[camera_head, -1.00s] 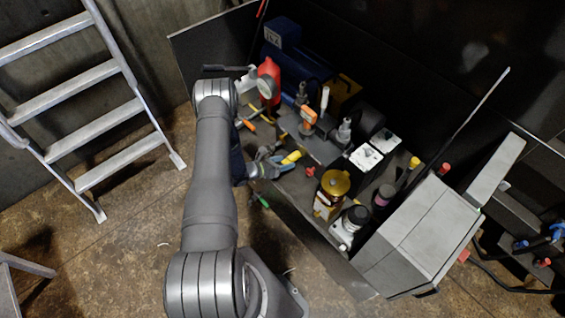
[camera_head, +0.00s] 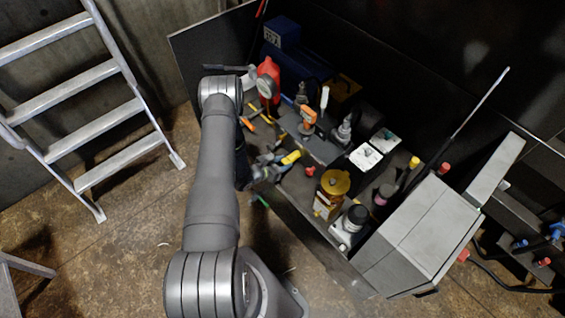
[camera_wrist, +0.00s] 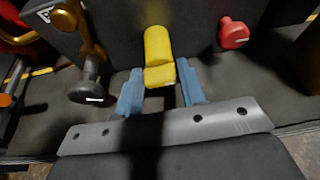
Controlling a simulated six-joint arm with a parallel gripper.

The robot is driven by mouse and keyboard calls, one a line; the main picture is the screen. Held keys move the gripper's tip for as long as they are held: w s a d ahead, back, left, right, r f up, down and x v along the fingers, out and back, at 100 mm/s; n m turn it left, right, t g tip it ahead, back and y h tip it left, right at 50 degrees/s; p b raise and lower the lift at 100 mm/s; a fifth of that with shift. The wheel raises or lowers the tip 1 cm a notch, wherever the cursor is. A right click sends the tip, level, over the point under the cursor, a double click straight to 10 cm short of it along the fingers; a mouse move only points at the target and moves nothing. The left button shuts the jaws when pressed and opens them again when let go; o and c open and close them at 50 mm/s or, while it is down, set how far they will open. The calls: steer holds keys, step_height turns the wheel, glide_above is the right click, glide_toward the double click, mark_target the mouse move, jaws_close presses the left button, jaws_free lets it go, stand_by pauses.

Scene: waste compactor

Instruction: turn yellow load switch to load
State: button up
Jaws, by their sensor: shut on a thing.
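The yellow load switch (camera_wrist: 158,52) stands upright in the upper middle of the wrist view, with a wider block at its lower end. It also shows in the head view (camera_head: 291,157) as a small yellow handle at the front of the machine. My gripper (camera_wrist: 160,82) has its blue fingers on either side of the switch's lower end and is shut on it. In the head view my gripper (camera_head: 274,165) is at the handle, partly hidden by my arm. The switch's base and any markings cannot be made out.
A red knob (camera_wrist: 233,33) is close on the right of the switch, and a black knob (camera_wrist: 88,88) is on the left. A gold-topped part (camera_head: 335,183) and a grey cabinet (camera_head: 425,235) stand to the right in the head view. A ladder (camera_head: 85,110) is at the left.

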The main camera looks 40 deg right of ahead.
steer(key=shift+m, duration=0.4)
steer(key=o, duration=1)
steer(key=v, duration=1.7)
steer(key=shift+s+a+r, duration=0.15)
steer(key=shift+s, duration=0.25)
